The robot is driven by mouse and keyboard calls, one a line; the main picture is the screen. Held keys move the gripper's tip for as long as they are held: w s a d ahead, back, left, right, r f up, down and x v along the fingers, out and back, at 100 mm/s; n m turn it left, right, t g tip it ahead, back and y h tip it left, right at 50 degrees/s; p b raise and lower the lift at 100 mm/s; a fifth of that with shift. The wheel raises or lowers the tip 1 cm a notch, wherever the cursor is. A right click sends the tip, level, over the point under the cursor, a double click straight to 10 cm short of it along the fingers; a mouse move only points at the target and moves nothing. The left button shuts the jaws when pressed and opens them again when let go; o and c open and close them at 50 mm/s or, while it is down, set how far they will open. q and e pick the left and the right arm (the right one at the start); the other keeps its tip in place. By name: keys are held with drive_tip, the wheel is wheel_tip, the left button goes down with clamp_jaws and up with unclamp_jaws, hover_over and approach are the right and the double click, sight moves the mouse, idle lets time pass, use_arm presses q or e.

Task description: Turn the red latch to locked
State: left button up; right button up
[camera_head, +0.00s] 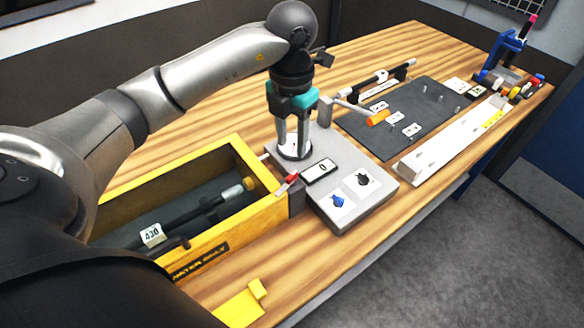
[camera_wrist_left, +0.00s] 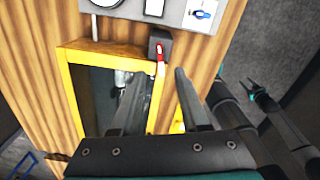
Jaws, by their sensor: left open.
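The red latch (camera_head: 288,183) is a small red lever with a pale end, on a dark block (camera_head: 297,200) at the right end of the yellow-framed box. In the left wrist view the latch (camera_wrist_left: 160,63) lies ahead of the fingertips, roughly between them in the picture. My left gripper (camera_head: 293,150) is open and empty, pointing down above the grey unit beside the latch. Its fingers appear apart from the latch. My right gripper (camera_wrist_left: 252,87) shows small at the right of the left wrist view; its opening is unclear.
The yellow box (camera_head: 212,243) has a dark interior holding a black rod and a "430" tag. The grey unit (camera_head: 345,208) has a display and picture cards. A dark mat (camera_head: 405,145) with pegs and an orange-handled tool lies behind. A yellow piece (camera_head: 242,303) lies in front.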

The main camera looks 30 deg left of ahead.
sight(292, 175)
use_arm(q)
wheel_tip(292, 175, down, 9)
drive_tip(key=shift+f, duration=0.6)
use_arm(e)
drive_tip(key=shift+w+a+r, duration=0.2)
drive_tip(key=shift+w+a, duration=0.05)
drive_tip(key=shift+w, duration=0.25)
drive_tip(key=shift+w+a+r, duration=0.15)
drive_tip(key=shift+w+a, duration=0.05)
drive_tip(key=shift+w, duration=0.3)
use_arm(q)
drive_tip(key=c, duration=0.6)
clamp_jaws()
use_arm(e)
drive_tip(key=shift+d, duration=0.25)
